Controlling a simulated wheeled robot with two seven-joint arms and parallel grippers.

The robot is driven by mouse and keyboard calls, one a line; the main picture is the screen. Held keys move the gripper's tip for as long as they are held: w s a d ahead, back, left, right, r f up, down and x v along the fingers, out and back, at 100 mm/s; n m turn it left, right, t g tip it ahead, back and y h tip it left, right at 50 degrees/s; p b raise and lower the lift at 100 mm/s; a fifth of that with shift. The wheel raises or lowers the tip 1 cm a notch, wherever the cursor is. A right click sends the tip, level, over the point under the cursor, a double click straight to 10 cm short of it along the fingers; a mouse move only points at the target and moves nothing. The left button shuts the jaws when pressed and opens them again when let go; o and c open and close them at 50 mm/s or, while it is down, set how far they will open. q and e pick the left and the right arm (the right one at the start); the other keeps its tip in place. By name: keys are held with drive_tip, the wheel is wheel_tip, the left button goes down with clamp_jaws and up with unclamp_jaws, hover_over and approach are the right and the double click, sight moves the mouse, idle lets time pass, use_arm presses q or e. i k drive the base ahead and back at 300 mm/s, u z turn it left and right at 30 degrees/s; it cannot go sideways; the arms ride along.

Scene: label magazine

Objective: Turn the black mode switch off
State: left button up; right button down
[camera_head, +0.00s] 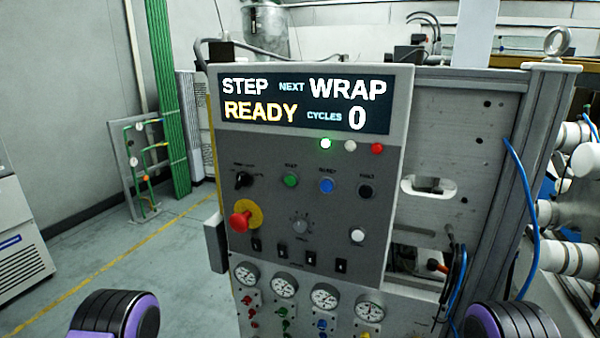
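A grey control panel (300,222) stands upright ahead of me. A black rotary switch (243,180) sits at its upper left, above the red emergency button (240,220) with its yellow collar. The small lettering around the switch is too small to read for certain, and its exact pointing is hard to tell. Black and purple parts of my two arms show at the bottom left and bottom right corners, well below and apart from the panel. No gripper fingers are in view.
The display (305,104) reads STEP, NEXT WRAP, READY, CYCLES 0. A green lamp (326,143) is lit. Green (290,180), blue (326,185) and black (365,191) buttons sit right of the switch. A grey dial (300,224) and several gauges are lower. Blue cables hang at right.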

sight(242, 179)
drive_tip(key=u, duration=1.2)
drive_tip(key=k, duration=0.45)
drive_tip(key=z, duration=1.15)
